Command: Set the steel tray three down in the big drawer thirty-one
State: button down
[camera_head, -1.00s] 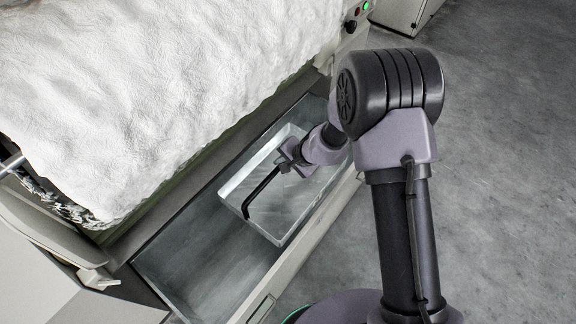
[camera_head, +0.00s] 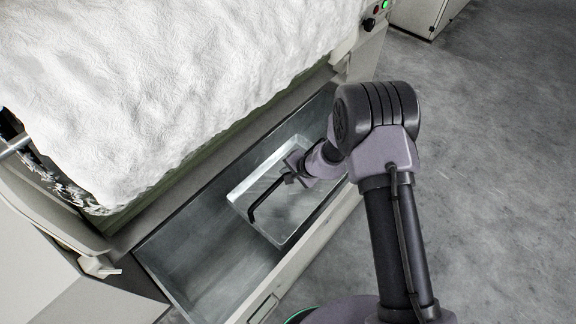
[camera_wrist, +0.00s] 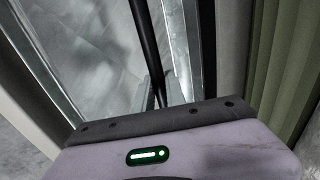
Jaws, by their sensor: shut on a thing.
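The steel tray (camera_head: 288,216) is a shallow, open, rectangular pan with a black bar handle (camera_head: 264,197) across it. It is within the outline of the open big drawer (camera_head: 205,262), toward the right part. I cannot tell whether its base touches the drawer floor. My gripper (camera_head: 289,176) is shut on the handle. In the wrist view my gripper (camera_wrist: 158,92) closes on the handle (camera_wrist: 146,38), above the tray's grey floor (camera_wrist: 95,50). No number shows on tray or drawer.
White fibre (camera_head: 150,85) bulges over the drawer's back side. The drawer's pale front wall (camera_head: 315,240) lies on the near side. The drawer's left part is bare. Grey floor (camera_head: 490,180) is open to the right; a pale cabinet (camera_head: 425,15) stands far back.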

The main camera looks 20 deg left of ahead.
notch_tip(320, 180, down, 20)
jog(key=shift+r, duration=0.25)
dwell(0.4)
jog(key=c, duration=1.3)
grip_release()
